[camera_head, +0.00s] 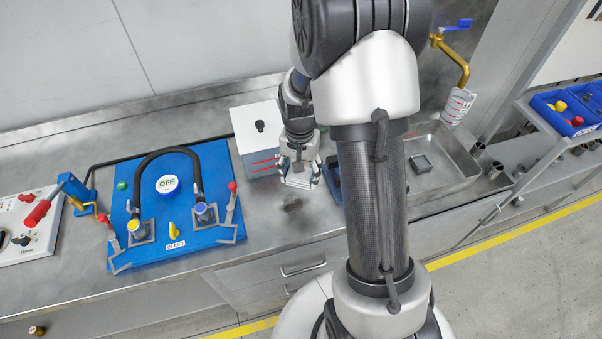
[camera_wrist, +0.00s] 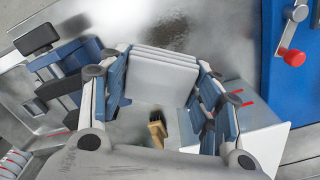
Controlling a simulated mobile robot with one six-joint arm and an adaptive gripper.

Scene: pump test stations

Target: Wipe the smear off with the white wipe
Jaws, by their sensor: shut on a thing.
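My gripper (camera_head: 300,176) is shut on the white wipe (camera_wrist: 160,75), a folded pad with several layers, seen between the fingers in the wrist view. The wipe also shows below the fingers in the head view (camera_head: 299,182). The smear (camera_head: 292,204) is a dark, blurry patch on the steel worktop (camera_head: 265,222), a little in front of the wipe. In the wrist view the smear (camera_wrist: 170,28) lies beyond the wipe's far edge, with bare steel visible between them. The wipe appears to be held above the worktop; I cannot tell its exact height.
A blue pump panel (camera_head: 190,240) with a black hose stands left of the smear. A white box (camera_head: 255,125) is behind my gripper. A blue-and-dark object (camera_head: 333,170) is close on the right, partly hidden by my arm. A sink (camera_head: 455,165) lies farther right.

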